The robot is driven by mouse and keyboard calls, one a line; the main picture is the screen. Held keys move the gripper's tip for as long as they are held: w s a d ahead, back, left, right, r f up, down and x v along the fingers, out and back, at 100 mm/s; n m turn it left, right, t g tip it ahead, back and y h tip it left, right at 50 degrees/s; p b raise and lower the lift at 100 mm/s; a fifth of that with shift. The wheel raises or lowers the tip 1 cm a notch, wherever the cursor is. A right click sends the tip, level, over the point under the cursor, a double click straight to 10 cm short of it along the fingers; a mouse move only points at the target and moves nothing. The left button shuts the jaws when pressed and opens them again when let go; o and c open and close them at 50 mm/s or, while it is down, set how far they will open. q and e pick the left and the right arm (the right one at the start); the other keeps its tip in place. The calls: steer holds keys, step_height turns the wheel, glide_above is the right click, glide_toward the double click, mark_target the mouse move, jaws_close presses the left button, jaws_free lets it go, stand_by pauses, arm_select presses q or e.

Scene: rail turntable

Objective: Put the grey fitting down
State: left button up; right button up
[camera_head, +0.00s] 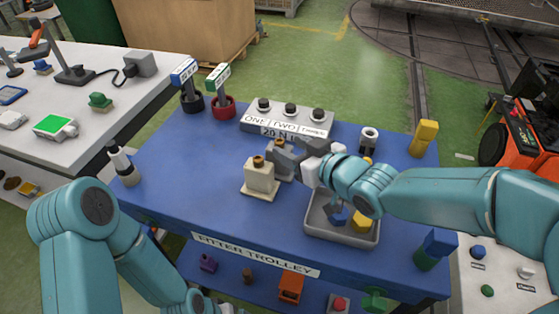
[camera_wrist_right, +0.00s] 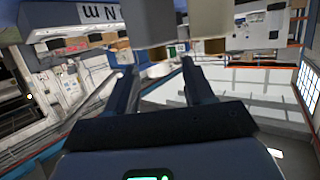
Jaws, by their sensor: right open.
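Two pale grey-beige fittings with brass-coloured tops stand upright on the blue trolley top (camera_head: 190,165). The front fitting (camera_head: 260,178) sits on a flat base plate; the rear fitting (camera_head: 283,146) is partly hidden by my right gripper (camera_head: 282,155). Both also show at the top of the right wrist view, one left (camera_wrist_right: 150,22) and one right (camera_wrist_right: 208,18). My right gripper's fingers (camera_wrist_right: 160,90) are apart with nothing between them, and the fittings lie beyond the fingertips. I cannot tell whether they touch. My left arm shows at lower left, but its gripper is out of view.
A grey tray (camera_head: 314,226) with blue and yellow pieces lies under my right forearm. A labelled button box (camera_head: 288,117), red pot (camera_head: 222,107), yellow block (camera_head: 424,137) and white-and-black bottle (camera_head: 122,163) stand around. The trolley's left-front area is clear.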

mark_target(283, 144)
steer(key=x, duration=0.3)
steer(key=shift+d+f, duration=0.1)
steer(key=shift+s, duration=0.1)
jaws_close()
